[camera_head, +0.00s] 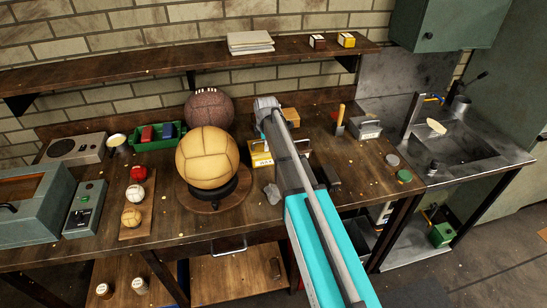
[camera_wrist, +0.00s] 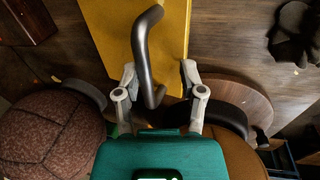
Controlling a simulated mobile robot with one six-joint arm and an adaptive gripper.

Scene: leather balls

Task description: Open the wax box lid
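The wax box appears to be the yellow box (camera_head: 261,158) on the bench, right of the tan ball; my arm hides part of it. In the wrist view its yellow top (camera_wrist: 110,25) fills the upper middle, with a dark curved handle (camera_wrist: 141,45) on it. The top looks closed, though its edges are partly out of view. My gripper (camera_wrist: 159,76) is open, its two grey fingers apart on either side of the handle's near end. I cannot tell whether either finger touches it. In the head view my gripper (camera_head: 268,108) is above the bench.
The tan ball (camera_head: 207,157) on a round stand and a dark brown ball (camera_head: 209,111) stand close on the left. A grey lump (camera_head: 272,193) lies in front of the box. A metal tin (camera_head: 366,127) stands further right. A wooden shelf (camera_head: 150,66) runs above the bench.

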